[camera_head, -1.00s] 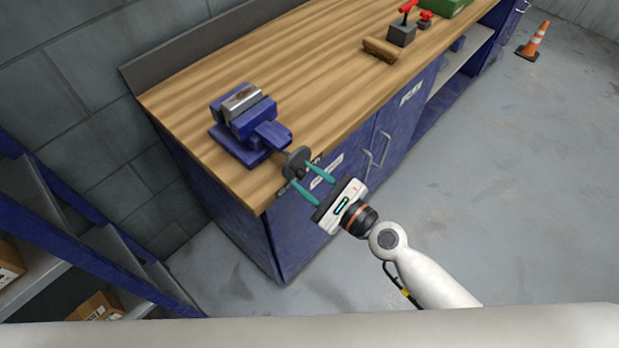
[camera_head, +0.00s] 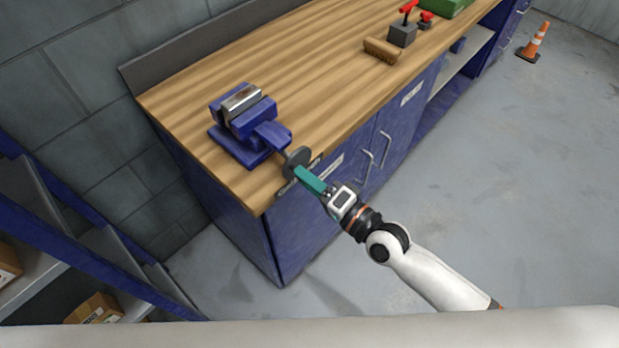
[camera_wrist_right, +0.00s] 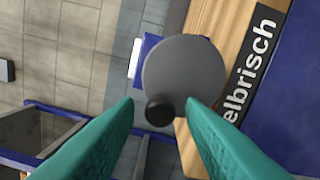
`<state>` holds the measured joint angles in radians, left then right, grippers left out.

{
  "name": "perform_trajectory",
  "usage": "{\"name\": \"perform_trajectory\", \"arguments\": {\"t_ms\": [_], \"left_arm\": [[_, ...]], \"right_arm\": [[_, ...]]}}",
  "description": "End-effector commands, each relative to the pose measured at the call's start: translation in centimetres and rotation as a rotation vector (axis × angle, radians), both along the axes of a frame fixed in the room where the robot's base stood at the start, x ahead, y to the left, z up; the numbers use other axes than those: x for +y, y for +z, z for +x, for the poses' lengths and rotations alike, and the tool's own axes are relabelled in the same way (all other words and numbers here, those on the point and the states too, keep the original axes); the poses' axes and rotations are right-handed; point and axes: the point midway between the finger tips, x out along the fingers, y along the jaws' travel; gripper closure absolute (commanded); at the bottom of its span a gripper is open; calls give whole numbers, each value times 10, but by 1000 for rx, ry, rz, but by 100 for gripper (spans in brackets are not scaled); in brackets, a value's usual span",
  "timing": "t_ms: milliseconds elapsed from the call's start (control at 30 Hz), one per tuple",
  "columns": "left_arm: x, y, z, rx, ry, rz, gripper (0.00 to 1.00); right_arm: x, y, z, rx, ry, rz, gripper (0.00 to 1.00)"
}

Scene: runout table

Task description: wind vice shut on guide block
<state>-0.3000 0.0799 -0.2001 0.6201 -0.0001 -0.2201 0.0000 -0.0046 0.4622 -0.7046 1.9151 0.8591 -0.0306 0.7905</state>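The blue vice (camera_head: 262,135) stands on the bench's near left end. A silver block (camera_head: 240,99), which looks like the guide block, sits between its jaws; I cannot tell whether both jaws touch it. The grey round handwheel (camera_head: 297,158) is on the vice's spindle at the bench's front edge. In the right wrist view the wheel (camera_wrist_right: 185,72) faces me, with a dark knob (camera_wrist_right: 159,110) near its rim. My right gripper (camera_head: 302,174) is at the wheel, seen edge-on. Its teal fingers (camera_wrist_right: 160,104) are apart, one each side of the knob, with gaps showing. My left gripper is out of view.
The wooden bench top (camera_head: 310,90) is clear between the vice and a brown brush-like block (camera_head: 381,50). A red-handled grey device (camera_head: 402,34) and a green box (camera_head: 447,6) stand farther along. Blue shelving (camera_head: 70,245) is at left. An orange cone (camera_head: 535,42) stands on the floor.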

Motion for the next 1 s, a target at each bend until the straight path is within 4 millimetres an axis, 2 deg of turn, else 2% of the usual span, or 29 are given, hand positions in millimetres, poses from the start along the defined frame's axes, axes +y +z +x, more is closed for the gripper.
{"name": "perform_trajectory", "arguments": {"t_ms": [133,500,833,1000], "left_arm": [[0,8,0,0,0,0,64],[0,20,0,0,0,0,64],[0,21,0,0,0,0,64],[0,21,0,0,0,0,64]], "right_arm": [[0,2,0,-223,1,-224,64],[0,1,0,-570,1,-571,64],[0,0,1,-593,0,-593,64],[0,0,1,-592,0,-592,90]]}}
